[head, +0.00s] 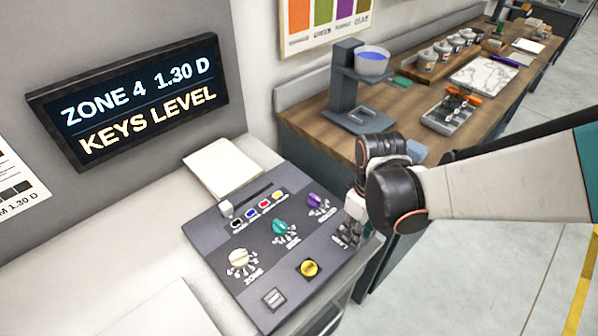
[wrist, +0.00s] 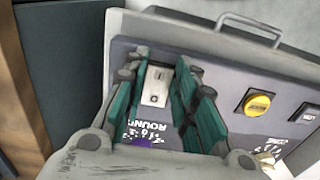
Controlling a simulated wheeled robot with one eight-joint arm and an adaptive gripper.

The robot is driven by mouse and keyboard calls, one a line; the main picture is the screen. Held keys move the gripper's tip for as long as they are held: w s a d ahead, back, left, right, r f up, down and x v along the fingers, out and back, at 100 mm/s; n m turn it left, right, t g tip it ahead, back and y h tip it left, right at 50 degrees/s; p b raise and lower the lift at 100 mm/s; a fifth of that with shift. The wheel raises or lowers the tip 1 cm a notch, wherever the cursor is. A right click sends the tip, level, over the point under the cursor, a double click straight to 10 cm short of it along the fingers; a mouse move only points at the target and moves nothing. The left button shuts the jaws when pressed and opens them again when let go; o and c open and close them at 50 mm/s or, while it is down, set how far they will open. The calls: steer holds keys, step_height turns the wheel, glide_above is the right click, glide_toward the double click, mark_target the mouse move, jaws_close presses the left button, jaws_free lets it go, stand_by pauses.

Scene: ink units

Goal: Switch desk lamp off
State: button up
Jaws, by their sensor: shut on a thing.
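A grey control panel (head: 222,258) lies on the white counter. My gripper (head: 349,235) is low over its right end and hides that corner in the head view. In the wrist view my gripper (wrist: 160,78) has its teal fingers on either side of a small pale switch (wrist: 155,88) and is shut on it. The purple knob (head: 318,202) is just behind the fingers, and part of it shows in the wrist view (wrist: 138,142). No desk lamp can be made out in either view.
The panel also has a yellow button (head: 311,268), a teal knob (head: 281,227), a cream knob (head: 241,258) and a rocker switch (head: 273,299). A wall display (head: 130,95) reads ZONE 4 1.30 D, KEYS LEVEL. A wooden bench (head: 312,118) with tools stands behind my arm.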

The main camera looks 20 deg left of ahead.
steer(key=shift+o, duration=0.4)
steer(key=shift+s+a+r, duration=0.1)
steer(key=shift+s+r, duration=0.1)
